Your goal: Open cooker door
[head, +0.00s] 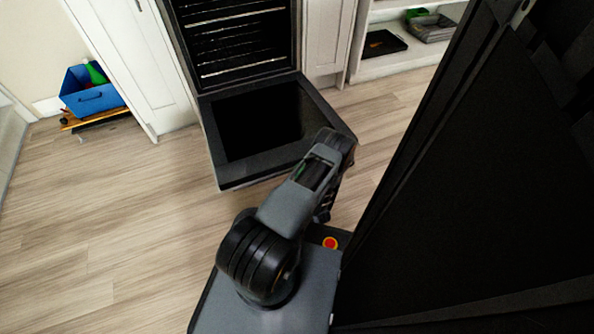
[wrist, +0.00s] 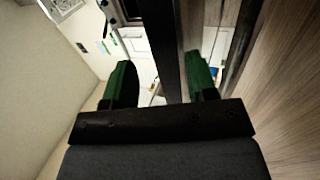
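The cooker (head: 236,45) stands at the top of the head view, its dark cavity and racks exposed. Its black cooker door (head: 258,122) is folded down and looks about level above the floor. My arm reaches to the door's right front corner, and my gripper is hidden there in the head view. In the wrist view my gripper (wrist: 162,78) shows two green fingers spread apart. A long dark bar, which looks like the door's edge, runs between them with gaps visible on both sides. Whether a finger touches it is not clear.
A white shelf (head: 395,65) with dark items is at upper right. A large black panel (head: 480,190) fills the right side. Wooden floor (head: 110,220) is clear at left.

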